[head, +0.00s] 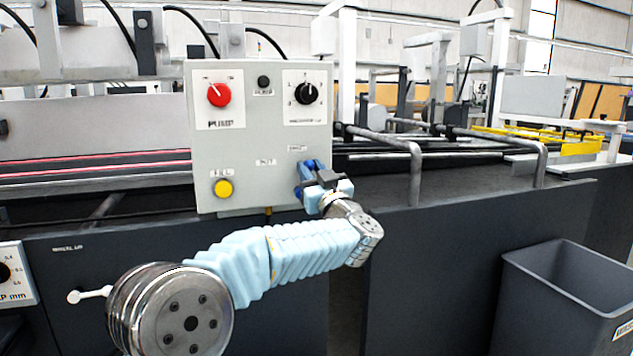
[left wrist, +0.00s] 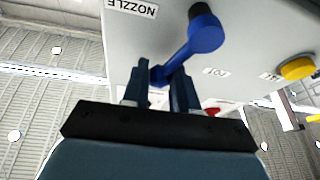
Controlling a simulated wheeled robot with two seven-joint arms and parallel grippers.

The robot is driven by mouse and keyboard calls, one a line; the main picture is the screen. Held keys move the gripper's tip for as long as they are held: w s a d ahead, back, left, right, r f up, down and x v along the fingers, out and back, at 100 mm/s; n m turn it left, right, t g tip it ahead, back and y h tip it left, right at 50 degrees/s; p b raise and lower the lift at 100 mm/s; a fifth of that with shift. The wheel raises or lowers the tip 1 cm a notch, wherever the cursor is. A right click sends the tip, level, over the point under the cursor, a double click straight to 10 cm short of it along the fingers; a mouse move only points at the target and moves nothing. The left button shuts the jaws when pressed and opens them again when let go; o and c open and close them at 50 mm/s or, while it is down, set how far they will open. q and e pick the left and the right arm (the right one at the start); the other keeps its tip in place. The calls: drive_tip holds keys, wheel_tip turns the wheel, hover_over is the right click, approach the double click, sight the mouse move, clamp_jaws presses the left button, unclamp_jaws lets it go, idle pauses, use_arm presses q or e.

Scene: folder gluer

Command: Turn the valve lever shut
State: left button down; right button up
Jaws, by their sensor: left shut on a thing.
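The blue valve lever (left wrist: 203,38) with a dark hub shows in the left wrist view, on the face of a pale grey control box (head: 254,139). My left gripper (left wrist: 163,77) is shut on the free end of the lever, one finger on each side. In the head view the lever (head: 313,164) is small and partly hidden by my left gripper (head: 307,181), at the box's lower right. The lever slants away from its hub in the wrist view. My right gripper is not in view.
The box carries a red pump knob (head: 219,95), a black dial (head: 306,93) and a yellow button (head: 223,189). Grey tube rails (head: 414,165) stand right of the box. A grey bin (head: 573,290) stands at the lower right, before a dark machine panel (head: 440,270).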

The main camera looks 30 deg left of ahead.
use_arm(q)
drive_tip(key=shift+s+a+n+g+y+b, duration=0.1)
drive_tip(key=shift+s+n+g+b, duration=0.2)
drive_tip(key=shift+n, duration=0.45)
drive_tip(key=shift+s+a+n+g+y+b, duration=0.15)
drive_tip(key=shift+n+g, duration=0.2)
drive_tip(key=shift+n, duration=0.45)
drive_tip(key=shift+s+a+n+g+y+b, duration=0.1)
drive_tip(key=shift+n+g+b, duration=0.2)
drive_tip(key=shift+n, duration=0.45)
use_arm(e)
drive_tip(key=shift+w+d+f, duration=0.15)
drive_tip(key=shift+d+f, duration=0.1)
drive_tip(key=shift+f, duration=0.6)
use_arm(q)
drive_tip(key=shift+g, duration=0.25)
drive_tip(key=c, duration=1.1)
unclamp_jaws()
drive_tip(key=shift+w, duration=0.1)
drive_tip(key=shift+o, duration=1.1)
drive_tip(key=shift+r, duration=0.1)
drive_tip(key=b+v, duration=0.2)
drive_tip(key=v, duration=1.2)
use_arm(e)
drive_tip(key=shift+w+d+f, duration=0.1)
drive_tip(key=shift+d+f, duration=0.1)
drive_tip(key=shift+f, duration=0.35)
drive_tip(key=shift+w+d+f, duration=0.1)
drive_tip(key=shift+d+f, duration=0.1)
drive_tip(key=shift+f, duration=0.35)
